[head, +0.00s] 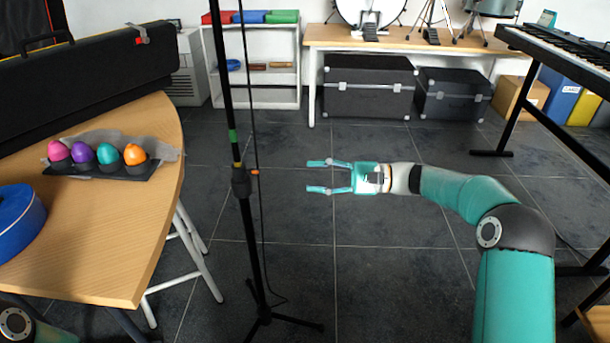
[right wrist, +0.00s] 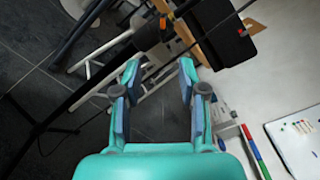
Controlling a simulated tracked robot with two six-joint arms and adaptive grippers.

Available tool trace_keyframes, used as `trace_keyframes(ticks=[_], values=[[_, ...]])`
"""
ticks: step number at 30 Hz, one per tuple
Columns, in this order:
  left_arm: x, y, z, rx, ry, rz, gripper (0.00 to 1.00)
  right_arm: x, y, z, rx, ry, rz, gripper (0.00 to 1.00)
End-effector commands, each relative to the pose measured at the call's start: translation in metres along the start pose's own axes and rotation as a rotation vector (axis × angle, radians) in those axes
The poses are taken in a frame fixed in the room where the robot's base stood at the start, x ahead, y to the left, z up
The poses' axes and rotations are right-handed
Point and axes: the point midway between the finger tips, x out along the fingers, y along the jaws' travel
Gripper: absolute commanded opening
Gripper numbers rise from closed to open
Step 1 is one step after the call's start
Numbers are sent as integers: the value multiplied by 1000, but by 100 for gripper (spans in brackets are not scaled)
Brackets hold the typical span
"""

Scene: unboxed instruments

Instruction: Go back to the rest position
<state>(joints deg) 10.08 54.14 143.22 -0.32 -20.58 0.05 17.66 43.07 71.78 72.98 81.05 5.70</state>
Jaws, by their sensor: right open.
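My right gripper (head: 320,176) is open and empty in the head view, over the dark tiled floor, to the right of a black stand. Its arm comes in from the lower right. In the right wrist view the two fingers of the right gripper (right wrist: 158,85) are spread with nothing between them. My left gripper is not in view; only a bit of what looks like my left arm shows at the lower left corner of the head view.
A black stand (head: 242,186) rises just left of the right gripper. A wooden table (head: 120,235) holds several coloured egg shapes (head: 107,153), a blue ring-shaped object (head: 18,220) and a long black case (head: 90,77). A keyboard (head: 565,48) stands at right.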

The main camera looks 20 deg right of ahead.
Motion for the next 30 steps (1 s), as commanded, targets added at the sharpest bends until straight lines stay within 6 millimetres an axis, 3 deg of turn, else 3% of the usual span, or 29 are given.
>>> trace_keyframes(ticks=[13, 17, 20, 23, 27, 30], values=[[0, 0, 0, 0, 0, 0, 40, 2, 0, 1, -1, -5, 3, 41], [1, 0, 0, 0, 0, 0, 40, 21, 19, 1, 41, -38, 24, 41], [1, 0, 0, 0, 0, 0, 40, 37, 60, 2, 122, -68, 90, 41], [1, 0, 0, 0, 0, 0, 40, 53, 122, -1, 214, -54, 206, 41], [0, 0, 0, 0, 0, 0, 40, 63, 228, -1, 308, 13, 428, 41], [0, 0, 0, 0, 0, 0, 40, 57, 304, 7, 328, 65, 607, 41]])
